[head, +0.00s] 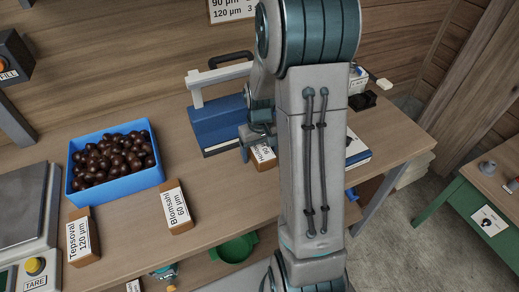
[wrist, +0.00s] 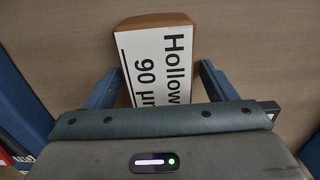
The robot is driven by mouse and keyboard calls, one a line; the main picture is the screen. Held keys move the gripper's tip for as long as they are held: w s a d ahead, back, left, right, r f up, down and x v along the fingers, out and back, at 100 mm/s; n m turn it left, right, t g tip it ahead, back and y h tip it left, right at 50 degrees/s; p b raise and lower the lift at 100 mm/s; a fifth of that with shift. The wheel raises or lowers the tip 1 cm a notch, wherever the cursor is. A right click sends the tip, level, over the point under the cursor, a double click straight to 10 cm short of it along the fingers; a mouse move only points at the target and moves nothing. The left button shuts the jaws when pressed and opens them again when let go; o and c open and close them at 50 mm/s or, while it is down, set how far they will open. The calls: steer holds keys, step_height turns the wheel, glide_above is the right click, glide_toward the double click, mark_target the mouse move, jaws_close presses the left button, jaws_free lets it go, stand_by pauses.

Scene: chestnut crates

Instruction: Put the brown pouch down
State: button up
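The brown pouch (wrist: 158,20) has a white label reading "Hollow" and "90 µm". In the head view the pouch (head: 265,165) shows just left of my arm, in front of the blue case. It is at or very near the wooden table (head: 220,195); I cannot tell whether its base touches.
A blue crate (head: 122,188) of chestnuts stands at left, with two labelled pouches, Tepsoval (head: 84,258) and Blomsahl (head: 180,226), in front. A blue case (head: 212,123) stands close behind the held pouch. A scale (head: 25,215) is far left. Bare table lies left of the pouch.

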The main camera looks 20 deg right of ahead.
mark_target(260, 147)
step_height(260, 147, up, 11)
steer(key=shift+r, duration=0.1)
steer(key=s+a+r+t, duration=0.1)
steer(key=s+a, duration=0.3)
steer(key=s, duration=0.4)
steer(key=s+a+r+t, duration=0.2)
steer(key=s+a+r, duration=0.2)
steer(key=s, duration=0.4)
steer(key=shift+a+r, duration=0.3)
steer(key=shift+a, duration=0.35)
